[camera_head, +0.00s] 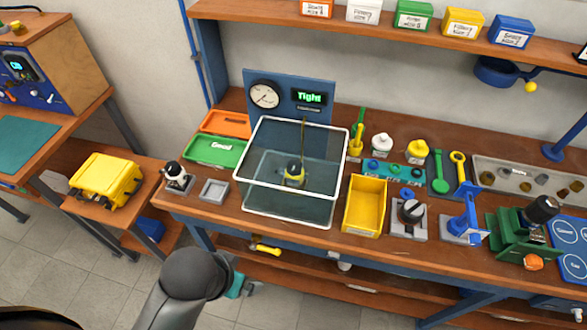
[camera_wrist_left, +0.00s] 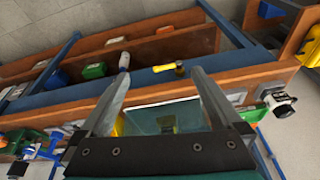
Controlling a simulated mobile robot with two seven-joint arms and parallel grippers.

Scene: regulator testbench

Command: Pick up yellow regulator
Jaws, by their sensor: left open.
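The yellow regulator (camera_head: 295,173), with a dark lower part, sits inside the clear, white-rimmed tank (camera_head: 333,196) on the workbench. A thin line rises from it. In the left wrist view, the tank (camera_wrist_left: 160,104) shows between and beyond my fingers, with a dark yellowish shape inside that I cannot make out clearly. My left gripper (camera_wrist_left: 160,76) is open and empty. In the head view, my left gripper (camera_head: 240,286) is a teal piece partly hidden by my arm, in front of and below the bench edge, apart from the tank. My right gripper is not in view.
A yellow bin (camera_head: 365,206) stands right of the tank, and green (camera_head: 214,151) and orange (camera_head: 226,123) trays lie left. A black-and-white part (camera_head: 175,176) sits at the bench's left end. A gauge panel (camera_head: 288,94) reading "Tight" stands behind. The tank's top looks open.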

